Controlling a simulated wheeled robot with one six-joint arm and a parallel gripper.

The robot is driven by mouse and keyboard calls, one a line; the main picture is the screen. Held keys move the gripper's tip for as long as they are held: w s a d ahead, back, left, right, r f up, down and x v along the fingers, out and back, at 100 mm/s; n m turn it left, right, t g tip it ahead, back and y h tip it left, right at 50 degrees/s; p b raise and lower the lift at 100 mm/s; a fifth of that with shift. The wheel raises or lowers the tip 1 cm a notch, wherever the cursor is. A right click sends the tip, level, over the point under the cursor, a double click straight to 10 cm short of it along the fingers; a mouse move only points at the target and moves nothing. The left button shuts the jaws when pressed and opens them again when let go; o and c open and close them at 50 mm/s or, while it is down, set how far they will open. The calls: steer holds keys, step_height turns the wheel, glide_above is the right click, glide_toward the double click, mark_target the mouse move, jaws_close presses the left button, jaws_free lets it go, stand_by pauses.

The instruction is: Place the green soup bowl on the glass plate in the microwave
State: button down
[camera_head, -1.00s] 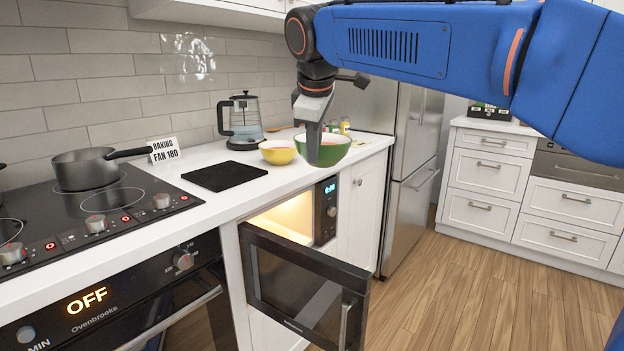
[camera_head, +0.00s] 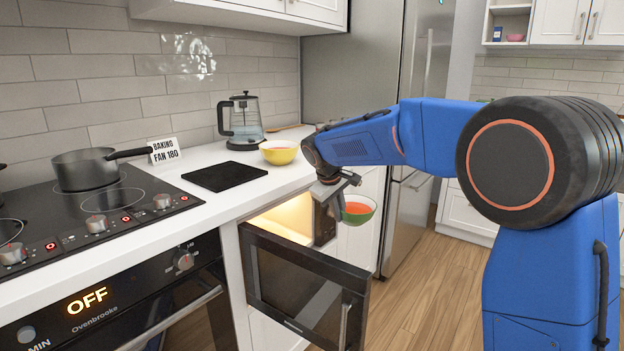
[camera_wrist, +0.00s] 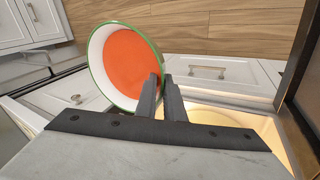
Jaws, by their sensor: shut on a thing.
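The green soup bowl (camera_head: 357,212) holds orange-red soup and hangs in the air in front of the counter, right of the microwave opening. My gripper (camera_head: 345,190) is shut on its rim. In the wrist view, the fingers of my gripper (camera_wrist: 167,85) pinch the near right edge of the bowl (camera_wrist: 122,62), whose inside is white. The microwave (camera_head: 285,222) is lit inside and its door (camera_head: 300,290) stands open toward the front. In the wrist view, part of a round glass plate (camera_wrist: 225,118) shows in the lit interior; the rest is hidden behind my gripper.
A yellow bowl (camera_head: 279,153) and a glass kettle (camera_head: 241,122) stand on the counter above the microwave, near a black mat (camera_head: 224,175). A grey pot (camera_head: 88,168) is on the stove. The open door juts over clear wooden floor.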

steer(key=w+d+f+m+g+h, duration=0.15)
steer(key=d+f, duration=0.35)
steer(key=f, duration=0.6)
steer(key=w+d+f+m, duration=0.1)
steer(key=d+f+m, duration=0.2)
steer(key=d+f, duration=0.5)
steer(key=w+d+f+m+g, duration=0.1)
steer(key=w+d+f+m, duration=0.15)
steer(key=f, duration=1.05)
steer(key=s+d+f, duration=0.2)
steer(key=s+f, duration=0.3)
steer(key=f, duration=0.4)
steer(key=s+d+f+m, duration=0.1)
steer(key=s+d+f, duration=0.2)
steer(key=f, duration=0.6)
steer(key=shift+s, duration=1.2)
steer(key=shift+d+g+h, duration=0.15)
steer(key=shift+g+h, duration=0.1)
